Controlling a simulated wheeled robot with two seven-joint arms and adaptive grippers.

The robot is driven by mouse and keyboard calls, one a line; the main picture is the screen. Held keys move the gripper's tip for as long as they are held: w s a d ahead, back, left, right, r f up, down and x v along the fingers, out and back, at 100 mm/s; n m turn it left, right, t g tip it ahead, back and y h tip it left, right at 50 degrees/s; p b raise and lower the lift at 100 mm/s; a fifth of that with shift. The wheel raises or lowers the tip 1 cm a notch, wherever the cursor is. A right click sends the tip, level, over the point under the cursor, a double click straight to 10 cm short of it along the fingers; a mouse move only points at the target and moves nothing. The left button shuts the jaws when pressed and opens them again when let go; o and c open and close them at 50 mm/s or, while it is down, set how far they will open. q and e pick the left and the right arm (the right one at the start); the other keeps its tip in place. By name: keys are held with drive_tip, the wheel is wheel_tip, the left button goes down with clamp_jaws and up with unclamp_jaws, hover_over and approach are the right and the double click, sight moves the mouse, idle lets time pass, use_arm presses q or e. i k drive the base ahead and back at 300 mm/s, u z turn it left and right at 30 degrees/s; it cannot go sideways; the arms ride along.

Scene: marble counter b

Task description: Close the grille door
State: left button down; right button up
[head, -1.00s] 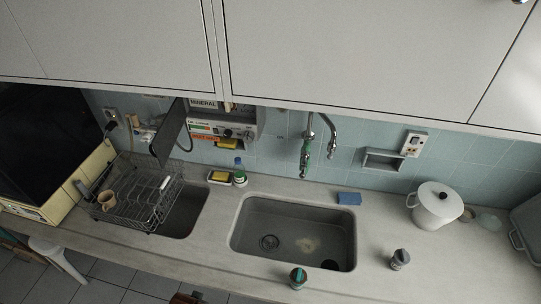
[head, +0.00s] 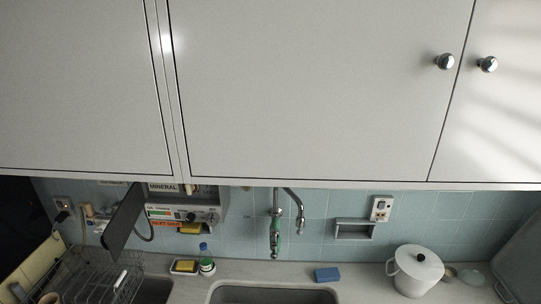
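A dark flat panel (head: 123,221) stands out from the wall at the left side of the small white wall unit (head: 185,212). It is tilted in the picture and looks like an open door. It may be the grille door, but its surface is too dark and small to show a grille. The unit's front, with dials and labels, is uncovered. Neither of my grippers is in view, and nothing touches the panel.
White upper cabinets (head: 315,85) with round knobs (head: 445,62) hang above the unit. Below are a dish rack (head: 85,278), a green bottle (head: 206,262), a tap (head: 277,230), a sink (head: 275,294), a blue sponge (head: 327,275) and a white pot (head: 416,268). Counter between sponge and pot is clear.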

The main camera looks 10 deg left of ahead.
sight(117, 233)
drive_tip(key=z, duration=2.45)
drive_tip(key=k, duration=1.7)
drive_tip(key=u, duration=2.55)
